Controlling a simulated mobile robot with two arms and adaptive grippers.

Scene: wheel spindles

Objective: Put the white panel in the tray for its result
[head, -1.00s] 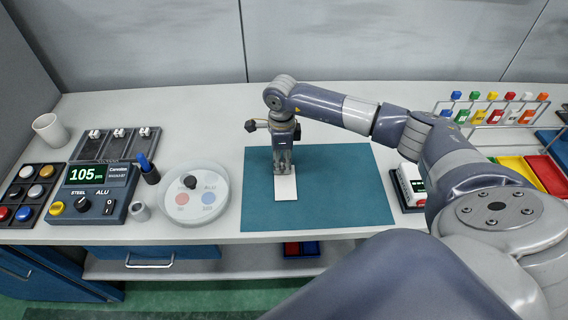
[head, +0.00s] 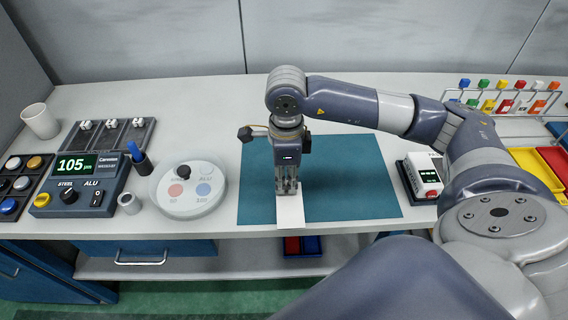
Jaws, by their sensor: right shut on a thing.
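The white panel (head: 290,212) is at the front left part of the teal mat (head: 355,190), close to the bench's front edge. My right gripper (head: 287,192) points down and is shut on the panel's back end. The gripper hides that end, and I cannot tell whether the panel touches the mat. A yellow tray (head: 531,166) and a red tray (head: 556,158) stand at the far right, partly hidden by my right arm. My left gripper is not in view.
A gauge reading 105 µm (head: 85,180), a round disc (head: 188,190), a pen holder (head: 142,168) and a white cup (head: 40,121) stand on the left. A small white device (head: 425,173) stands right of the mat. A rack with coloured tags (head: 505,100) stands at back right.

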